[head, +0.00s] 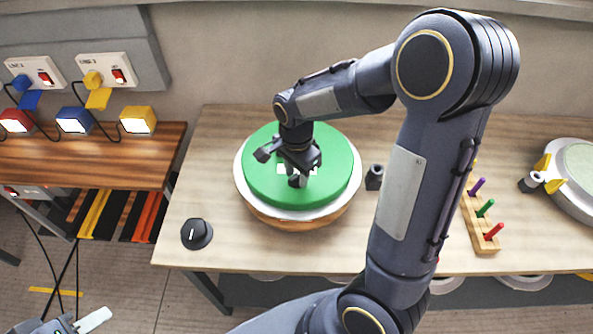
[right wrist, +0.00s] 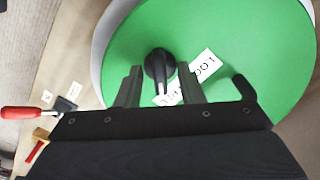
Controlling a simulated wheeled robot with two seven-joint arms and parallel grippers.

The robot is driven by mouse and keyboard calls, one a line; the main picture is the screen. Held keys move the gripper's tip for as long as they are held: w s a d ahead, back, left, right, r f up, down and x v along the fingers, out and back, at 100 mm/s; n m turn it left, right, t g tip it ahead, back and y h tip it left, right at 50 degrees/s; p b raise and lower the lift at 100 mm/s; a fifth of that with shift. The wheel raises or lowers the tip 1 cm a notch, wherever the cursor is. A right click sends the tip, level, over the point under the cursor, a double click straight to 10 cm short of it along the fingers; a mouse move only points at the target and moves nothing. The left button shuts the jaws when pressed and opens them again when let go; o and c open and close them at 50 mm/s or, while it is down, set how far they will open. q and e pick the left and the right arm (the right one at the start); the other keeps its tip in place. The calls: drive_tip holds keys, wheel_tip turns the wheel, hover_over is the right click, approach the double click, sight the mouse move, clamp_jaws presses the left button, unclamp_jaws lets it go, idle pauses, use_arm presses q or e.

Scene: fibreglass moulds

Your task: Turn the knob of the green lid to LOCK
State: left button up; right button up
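The green lid (head: 337,185) lies on a round white-rimmed mould on the wooden table; it also fills much of the right wrist view (right wrist: 250,50). Its black knob (right wrist: 157,62) stands up from the lid beside a white label (right wrist: 205,66), partly hidden, whose lettering appears to read LOCK. My right gripper (head: 287,165) is over the lid, pointing down. In the right wrist view its two fingers (right wrist: 159,88) are apart, one on each side of the knob, with gaps visible. My left gripper (head: 88,322) shows only partly at the bottom left, away from the table.
A loose black dial (head: 197,233) and a small dark cylinder (head: 374,177) stand beside the mould. A peg rack (head: 480,220) and another round mould (head: 578,165) are to the right. A bench (head: 90,160) with coloured lamps is at left. My right arm crosses the table.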

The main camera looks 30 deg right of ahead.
drive_tip(key=shift+c, duration=0.4)
clamp_jaws()
drive_tip(key=shift+n, duration=0.3)
drive_tip(key=n, duration=0.3)
drive_tip(key=shift+n+b, duration=0.35)
drive_tip(key=shift+n, duration=0.05)
drive_tip(key=n, duration=0.4)
drive_tip(key=n+b, duration=0.1)
drive_tip(key=n, duration=0.3)
drive_tip(key=shift+n, duration=2.3)
